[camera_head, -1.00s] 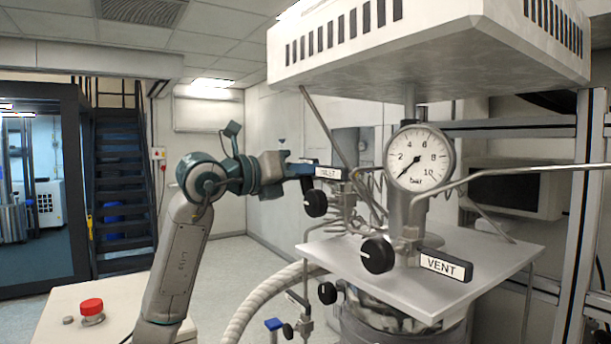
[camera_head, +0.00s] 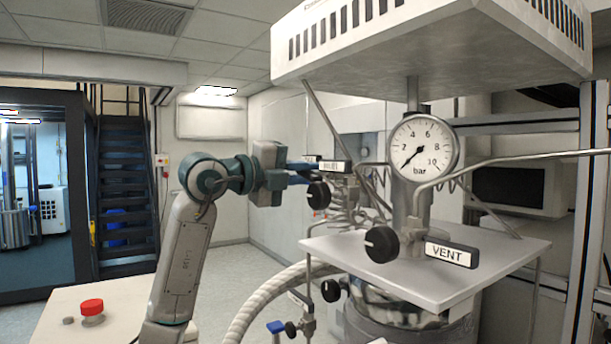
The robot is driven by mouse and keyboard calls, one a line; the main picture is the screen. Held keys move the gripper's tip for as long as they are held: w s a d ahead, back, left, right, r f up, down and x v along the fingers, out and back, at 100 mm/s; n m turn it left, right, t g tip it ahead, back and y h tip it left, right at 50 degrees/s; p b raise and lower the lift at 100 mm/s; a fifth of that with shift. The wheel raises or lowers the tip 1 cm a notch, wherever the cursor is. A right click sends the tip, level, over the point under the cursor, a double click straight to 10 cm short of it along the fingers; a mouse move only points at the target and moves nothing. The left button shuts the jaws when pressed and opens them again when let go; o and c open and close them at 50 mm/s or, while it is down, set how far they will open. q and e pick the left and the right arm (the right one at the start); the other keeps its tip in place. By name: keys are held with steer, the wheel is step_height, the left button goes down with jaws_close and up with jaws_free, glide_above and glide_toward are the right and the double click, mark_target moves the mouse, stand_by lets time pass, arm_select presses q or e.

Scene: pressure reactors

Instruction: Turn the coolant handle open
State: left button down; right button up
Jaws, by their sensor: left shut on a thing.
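My left gripper (camera_head: 303,173) is shut at the upper left of the reactor's pipework, just left of the label reading INLET (camera_head: 336,167). What it grips is a small blue part among the fingers, which I take for the coolant handle; it is mostly hidden and its angle cannot be read. A black knob (camera_head: 318,195) sits just below the fingertips. Another blue handle (camera_head: 276,326) is low down at the bottom edge, apart from the gripper. My right gripper is not in view.
The gauge (camera_head: 421,147), the VENT label (camera_head: 451,255) and another black knob (camera_head: 382,244) stand to the right over the metal plate (camera_head: 480,262). A ribbed hose (camera_head: 262,293) curves below. A red button (camera_head: 92,306) sits on the pale box. Open floor lies at left.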

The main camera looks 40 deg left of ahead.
arm_select(q)
steer(key=shift+f+n+b, duration=0.15)
steer(key=shift+n+b, duration=0.15)
steer(key=shift+n, duration=1)
steer(key=c, duration=1.5)
jaws_free()
steer(key=shift+o, duration=0.2)
steer(key=shift+a, duration=0.1)
steer(key=shift+f, duration=0.1)
